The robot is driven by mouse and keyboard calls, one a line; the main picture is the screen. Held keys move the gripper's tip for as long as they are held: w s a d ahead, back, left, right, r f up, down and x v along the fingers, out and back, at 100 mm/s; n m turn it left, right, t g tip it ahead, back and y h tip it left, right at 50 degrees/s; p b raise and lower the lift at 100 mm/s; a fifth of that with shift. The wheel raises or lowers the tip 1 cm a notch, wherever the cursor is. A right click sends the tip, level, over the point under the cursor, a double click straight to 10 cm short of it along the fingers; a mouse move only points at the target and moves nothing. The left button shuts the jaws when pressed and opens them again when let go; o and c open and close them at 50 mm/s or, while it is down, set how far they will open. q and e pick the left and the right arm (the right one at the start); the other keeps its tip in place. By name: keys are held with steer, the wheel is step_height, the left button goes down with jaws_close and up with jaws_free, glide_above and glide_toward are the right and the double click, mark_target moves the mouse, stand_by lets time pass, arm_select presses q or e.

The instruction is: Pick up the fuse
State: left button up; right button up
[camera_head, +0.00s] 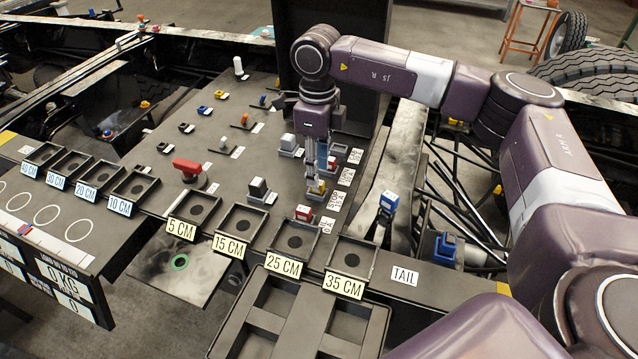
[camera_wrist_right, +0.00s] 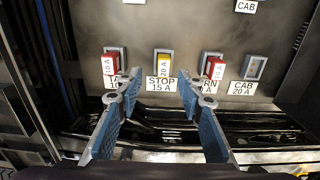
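My right gripper (camera_head: 316,172) points down over the fuse row on the dark panel. In the right wrist view its two blue-padded fingers (camera_wrist_right: 160,88) are apart, with nothing between the pads. A yellow 20 A fuse (camera_wrist_right: 163,62) sits upright in a socket above the STOP 15 A label, ahead of the gap between the fingertips. In the head view this yellow fuse (camera_head: 316,187) is just below the fingers, partly hidden. A red 10 A fuse (camera_wrist_right: 110,67) sits to its left and another red 10 A fuse (camera_wrist_right: 214,68) to its right. My left gripper is out of view.
An empty socket (camera_wrist_right: 254,67) stands above the CAB 20 A label. Open trays line the front.

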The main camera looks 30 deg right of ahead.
steer(key=f, duration=0.1)
steer(key=f+p, duration=0.1)
steer(key=f, duration=0.2)
steer(key=shift+w+d+f, duration=0.1)
steer(key=shift+w+f, duration=0.15)
steer(key=shift+f, duration=0.45)
steer(key=c, duration=0.8)
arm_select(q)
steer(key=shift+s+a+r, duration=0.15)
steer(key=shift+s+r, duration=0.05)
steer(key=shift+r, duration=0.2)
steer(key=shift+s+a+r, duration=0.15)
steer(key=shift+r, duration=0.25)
arm_select(e)
jaws_close()
